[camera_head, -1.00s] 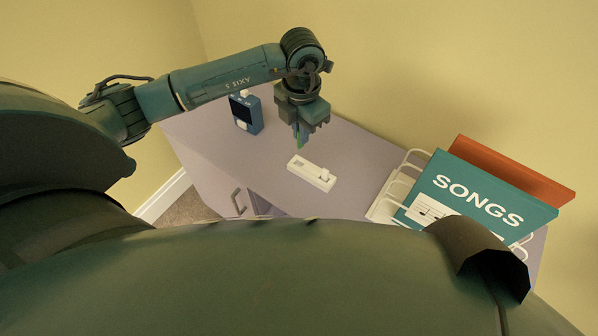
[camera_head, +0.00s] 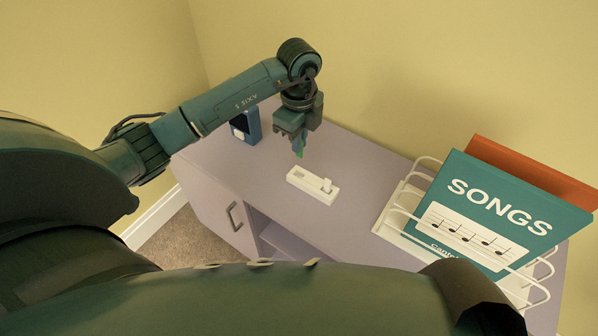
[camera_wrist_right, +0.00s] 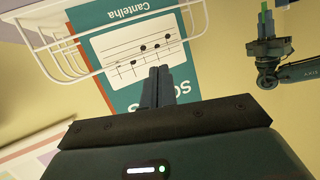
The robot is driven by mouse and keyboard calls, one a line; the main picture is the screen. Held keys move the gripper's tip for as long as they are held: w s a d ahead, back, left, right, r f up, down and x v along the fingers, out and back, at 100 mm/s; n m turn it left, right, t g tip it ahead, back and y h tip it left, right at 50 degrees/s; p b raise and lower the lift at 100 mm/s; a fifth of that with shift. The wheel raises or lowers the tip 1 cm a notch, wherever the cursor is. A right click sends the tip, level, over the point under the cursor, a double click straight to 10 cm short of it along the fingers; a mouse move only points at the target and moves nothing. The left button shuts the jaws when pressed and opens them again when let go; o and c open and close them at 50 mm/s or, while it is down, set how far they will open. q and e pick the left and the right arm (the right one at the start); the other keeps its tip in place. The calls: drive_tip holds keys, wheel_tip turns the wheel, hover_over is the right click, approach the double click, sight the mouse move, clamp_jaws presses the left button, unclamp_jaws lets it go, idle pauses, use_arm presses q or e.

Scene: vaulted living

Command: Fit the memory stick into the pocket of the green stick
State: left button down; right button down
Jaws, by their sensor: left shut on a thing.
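The memory stick is a small green piece (camera_head: 299,152) that sticks out below my left gripper (camera_head: 298,141), mostly hidden by its fingers. My left gripper is shut on it and points down, above and slightly behind a white holder (camera_head: 312,188) on the cabinet top. The stick looks apart from the holder. In the right wrist view my left gripper (camera_wrist_right: 267,35) shows with the green tip. My right gripper (camera_wrist_right: 160,86) looks shut and empty, near the songbook.
A lilac cabinet top (camera_head: 360,215) carries everything. A dark blue device (camera_head: 246,125) stands behind the left arm. A white wire rack (camera_head: 395,225) at the right holds a teal songbook (camera_head: 490,205) and an orange book (camera_head: 530,170). Clear surface lies between holder and rack.

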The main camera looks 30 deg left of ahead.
sight(299, 156)
use_arm(q)
wheel_tip(299, 156, down, 4)
wheel_tip(299, 156, down, 4)
drive_tip(key=shift+r+b, duration=0.1)
drive_tip(key=shift+b, duration=0.45)
drive_tip(key=shift+f, duration=0.35)
drive_tip(key=shift+f, duration=0.1)
